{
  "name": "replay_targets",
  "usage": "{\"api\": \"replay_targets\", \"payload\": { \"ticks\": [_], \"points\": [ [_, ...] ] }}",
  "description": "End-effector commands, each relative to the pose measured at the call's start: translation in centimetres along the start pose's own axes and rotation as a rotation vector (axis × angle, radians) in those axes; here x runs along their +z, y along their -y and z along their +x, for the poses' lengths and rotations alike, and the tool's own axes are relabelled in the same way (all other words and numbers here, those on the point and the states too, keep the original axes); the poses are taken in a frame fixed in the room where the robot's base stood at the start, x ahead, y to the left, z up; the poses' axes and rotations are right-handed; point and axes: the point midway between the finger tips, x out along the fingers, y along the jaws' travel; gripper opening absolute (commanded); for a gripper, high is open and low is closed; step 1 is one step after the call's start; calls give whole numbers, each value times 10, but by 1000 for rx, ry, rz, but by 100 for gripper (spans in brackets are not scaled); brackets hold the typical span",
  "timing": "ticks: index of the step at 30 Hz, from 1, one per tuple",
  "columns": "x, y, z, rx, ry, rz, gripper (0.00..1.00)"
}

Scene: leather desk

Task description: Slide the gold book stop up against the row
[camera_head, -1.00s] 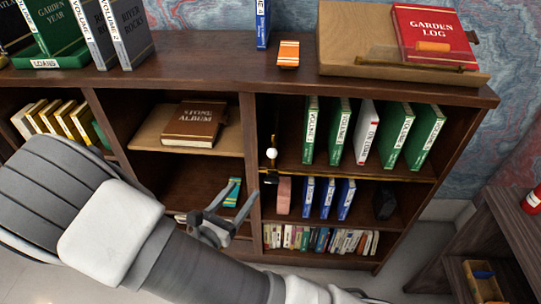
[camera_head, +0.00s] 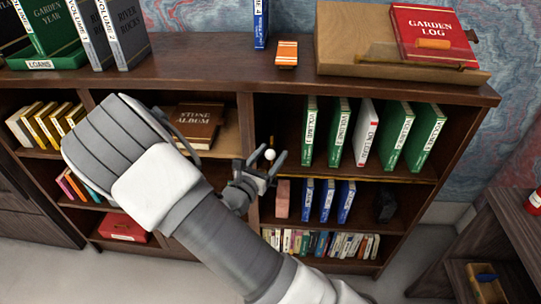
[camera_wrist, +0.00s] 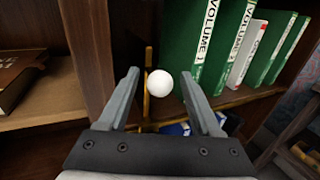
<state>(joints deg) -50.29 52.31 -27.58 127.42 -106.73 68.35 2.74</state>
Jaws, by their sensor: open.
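The gold book stop (camera_wrist: 148,88), a thin upright with a white ball knob (camera_wrist: 160,82), stands at the left end of the upper right compartment. Its knob also shows in the head view (camera_head: 270,154). The row is several green books (camera_head: 309,132) and one white book (camera_head: 366,133), standing to its right with a gap between; green volumes fill the wrist view's right side (camera_wrist: 213,45). My gripper (camera_head: 261,160) is open, in front of the compartment. In the wrist view its fingers lie on either side of the knob; whether they touch it I cannot tell. The stop's base is hidden.
A wooden divider (camera_wrist: 88,45) stands close left of my gripper. A gold strip (camera_head: 350,174) runs along the shelf's front edge. Below are blue books (camera_head: 327,201) and a pink block (camera_head: 282,199). A brown album (camera_head: 199,124) lies in the left compartment.

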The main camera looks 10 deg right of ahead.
Motion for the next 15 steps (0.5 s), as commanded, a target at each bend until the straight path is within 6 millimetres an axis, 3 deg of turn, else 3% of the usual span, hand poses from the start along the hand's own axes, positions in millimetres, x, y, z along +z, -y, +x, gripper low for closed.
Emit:
{"api": "replay_targets", "payload": {
  "ticks": [6, 15],
  "points": [
    [0, 0, 0, 0, 0, 0, 66],
    [0, 0, 0, 0, 0, 0, 12]
  ]
}}
